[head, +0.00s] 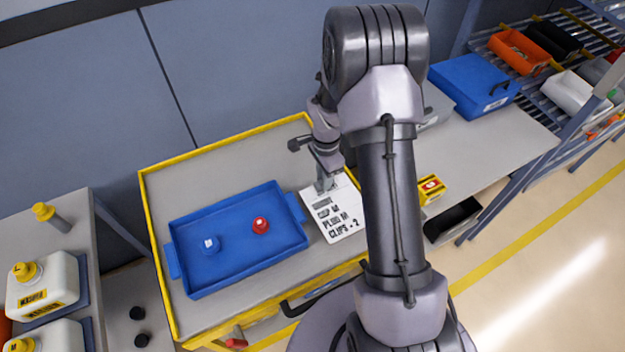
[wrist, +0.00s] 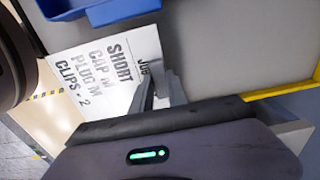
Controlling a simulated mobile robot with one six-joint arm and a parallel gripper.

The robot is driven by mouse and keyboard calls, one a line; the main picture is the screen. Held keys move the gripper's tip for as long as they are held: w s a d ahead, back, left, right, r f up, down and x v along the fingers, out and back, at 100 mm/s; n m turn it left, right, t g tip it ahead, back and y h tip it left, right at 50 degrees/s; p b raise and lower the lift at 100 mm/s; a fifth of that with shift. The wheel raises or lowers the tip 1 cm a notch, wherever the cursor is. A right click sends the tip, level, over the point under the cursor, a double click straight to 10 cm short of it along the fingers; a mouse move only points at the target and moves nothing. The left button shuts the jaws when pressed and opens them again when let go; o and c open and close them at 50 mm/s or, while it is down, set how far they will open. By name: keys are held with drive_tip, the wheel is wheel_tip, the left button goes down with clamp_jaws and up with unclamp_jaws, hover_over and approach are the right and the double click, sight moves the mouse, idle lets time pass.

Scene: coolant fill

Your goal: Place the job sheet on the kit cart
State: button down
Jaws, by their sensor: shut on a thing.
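The job sheet (head: 335,213) is a white card with printed lines of black text. It is over the kit cart, just right of the blue tray, and partly hidden behind my arm in the head view. The wrist view shows it too (wrist: 104,68), with a corner between my fingertips. My gripper (head: 326,184) is shut on the sheet's edge; its fingers also show in the wrist view (wrist: 160,88). The kit cart (head: 215,168) has a grey top with a yellow rim. I cannot tell whether the sheet touches the cart top.
The blue tray (head: 188,278) on the cart holds a blue-and-white cap (head: 210,244) and a red cap (head: 260,225). White jugs with yellow caps (head: 42,285) stand on a bench at left. A bench with a blue bin (head: 474,85) is at right. The cart's back area is clear.

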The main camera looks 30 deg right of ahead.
drive_tip(key=w, duration=0.1)
drive_tip(key=w+a, duration=0.1)
drive_tip(key=shift+w+f, duration=0.15)
drive_tip(key=shift+w, duration=0.25)
drive_tip(key=shift+w+f, duration=0.15)
drive_tip(key=shift+w, duration=0.1)
drive_tip(key=shift+f+b, duration=0.75)
drive_tip(key=shift+f, duration=1)
drive_tip(key=c, duration=1.3)
unclamp_jaws()
